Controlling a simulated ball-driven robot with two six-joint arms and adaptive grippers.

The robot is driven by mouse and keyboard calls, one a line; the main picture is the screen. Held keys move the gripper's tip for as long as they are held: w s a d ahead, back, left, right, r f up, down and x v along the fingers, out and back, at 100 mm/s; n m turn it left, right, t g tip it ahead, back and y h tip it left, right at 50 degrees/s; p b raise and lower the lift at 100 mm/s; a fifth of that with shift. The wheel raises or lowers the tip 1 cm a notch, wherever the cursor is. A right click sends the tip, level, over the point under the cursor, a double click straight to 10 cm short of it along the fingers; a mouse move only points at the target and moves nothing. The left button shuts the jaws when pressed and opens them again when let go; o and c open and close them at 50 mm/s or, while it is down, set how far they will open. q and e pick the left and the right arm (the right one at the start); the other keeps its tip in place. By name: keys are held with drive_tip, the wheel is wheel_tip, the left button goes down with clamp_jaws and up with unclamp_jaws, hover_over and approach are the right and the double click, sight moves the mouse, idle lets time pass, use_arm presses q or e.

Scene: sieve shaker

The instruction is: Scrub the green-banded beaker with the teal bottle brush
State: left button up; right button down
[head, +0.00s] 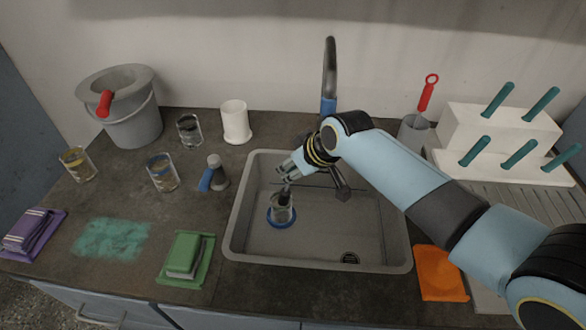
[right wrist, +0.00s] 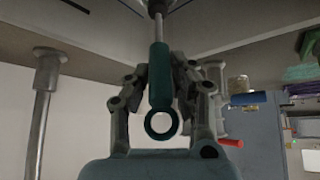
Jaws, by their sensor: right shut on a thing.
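My right gripper (head: 287,171) reaches over the sink and is shut on the teal bottle brush. In the right wrist view the brush's teal handle (right wrist: 160,80), with a ring at its end, sits between the fingers (right wrist: 160,90). In the head view the dark brush head (head: 285,194) points down at the mouth of a clear beaker (head: 282,212). Part of the brush head appears inside it; how deep I cannot tell. The beaker stands upright in a blue ring (head: 281,222) on the sink floor. Its band colour is unclear. My left gripper is out of view.
The sink (head: 310,262) has a tap (head: 329,75) behind it. Other beakers (head: 162,172), a bottle (head: 214,174), a white cup (head: 235,122) and a bucket (head: 133,115) stand left. A pegged white rack (head: 485,125) and a red-handled tool (head: 428,94) are right.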

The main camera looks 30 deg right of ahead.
drive_tip(key=f+b, duration=0.3)
drive_tip(key=shift+w+f, duration=0.15)
drive_tip(key=shift+w, duration=0.2)
drive_tip(key=shift+w+a+f+b, duration=0.1)
drive_tip(key=shift+w+f+b, duration=0.1)
drive_tip(key=shift+f+b, duration=0.4)
drive_tip(key=shift+w+f+b, duration=0.2)
drive_tip(key=shift+f+b, duration=0.15)
drive_tip(key=shift+f, duration=0.4)
